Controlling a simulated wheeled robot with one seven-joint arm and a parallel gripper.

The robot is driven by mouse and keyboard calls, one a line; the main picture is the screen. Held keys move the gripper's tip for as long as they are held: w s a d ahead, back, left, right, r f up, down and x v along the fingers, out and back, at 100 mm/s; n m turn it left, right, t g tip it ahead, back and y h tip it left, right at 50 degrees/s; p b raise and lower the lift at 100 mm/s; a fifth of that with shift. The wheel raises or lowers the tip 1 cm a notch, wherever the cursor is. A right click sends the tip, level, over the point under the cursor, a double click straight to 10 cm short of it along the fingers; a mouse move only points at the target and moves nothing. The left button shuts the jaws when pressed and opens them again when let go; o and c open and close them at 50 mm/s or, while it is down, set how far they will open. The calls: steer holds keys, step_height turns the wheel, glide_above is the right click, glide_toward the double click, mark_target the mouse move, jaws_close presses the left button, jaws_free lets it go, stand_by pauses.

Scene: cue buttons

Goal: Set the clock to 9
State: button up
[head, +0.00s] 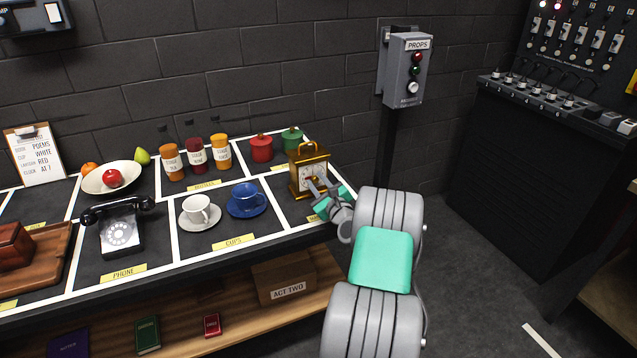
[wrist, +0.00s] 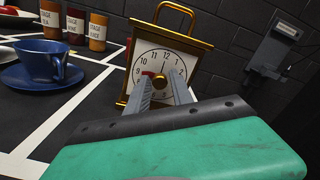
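A brass carriage clock (head: 309,174) with a white face stands in the right-end compartment of the prop table. In the wrist view the clock (wrist: 198,46) is close ahead, slightly tilted in the picture. A red hand (wrist: 150,74) shows left of the face's middle, pointing left towards the 9 to 10 side; the lower left numerals are hidden by a finger. My gripper (wrist: 164,80) is right in front of the face. Its two grey fingers are apart, with face visible between them. Contact with the hand cannot be told. In the head view my gripper (head: 313,186) covers part of the face.
A blue cup (head: 246,199) and a white cup (head: 200,210) stand left of the clock. A grey PROPS box (head: 406,72) with lights and a button is on a post to the right.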

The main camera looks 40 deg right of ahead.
steer(key=shift+o, duration=1.3)
steer(key=v, duration=0.7)
steer(key=shift+s+a+b, duration=0.15)
steer(key=shift+s+b, duration=0.25)
